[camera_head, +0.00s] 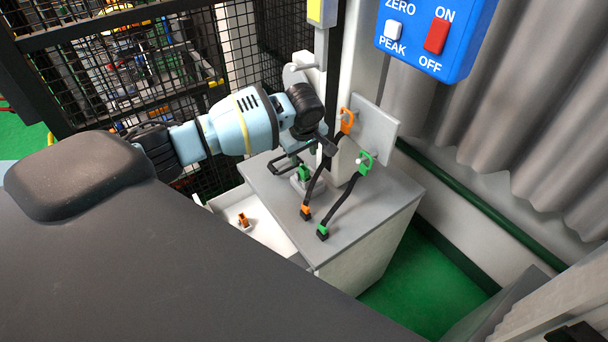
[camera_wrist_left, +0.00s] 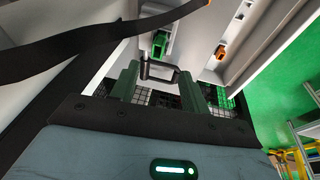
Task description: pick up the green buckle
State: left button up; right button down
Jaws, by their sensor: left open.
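A green buckle piece (camera_head: 322,231) with a black end lies on the grey cabinet top, at the lower end of a black strap from a green hook (camera_head: 366,163). Another green piece (camera_head: 304,174) sits in a small grey holder, close to my left gripper; it seems to be the green piece in the left wrist view (camera_wrist_left: 159,45). I cannot tell which one the task names. My right gripper is not in view.
An orange strap end (camera_head: 306,211) lies beside the green one, its strap running to an orange hook (camera_head: 347,121). An orange piece (camera_head: 243,220) sits in a white tray left of the cabinet (camera_head: 385,215). Black mesh fencing (camera_head: 110,80) stands behind my arm.

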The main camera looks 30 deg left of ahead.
aim_at(304, 166)
pick_arm(q)
jog(key=shift+x, duration=1.35)
jog(key=shift+w+b+x, duration=0.2)
jog(key=shift+b+x, duration=0.55)
jog(key=shift+x, duration=1.85)
jog(key=shift+r, duration=0.1)
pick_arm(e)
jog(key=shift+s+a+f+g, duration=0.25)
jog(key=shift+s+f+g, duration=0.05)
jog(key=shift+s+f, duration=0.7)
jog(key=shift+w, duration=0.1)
pick_arm(q)
grip_shut()
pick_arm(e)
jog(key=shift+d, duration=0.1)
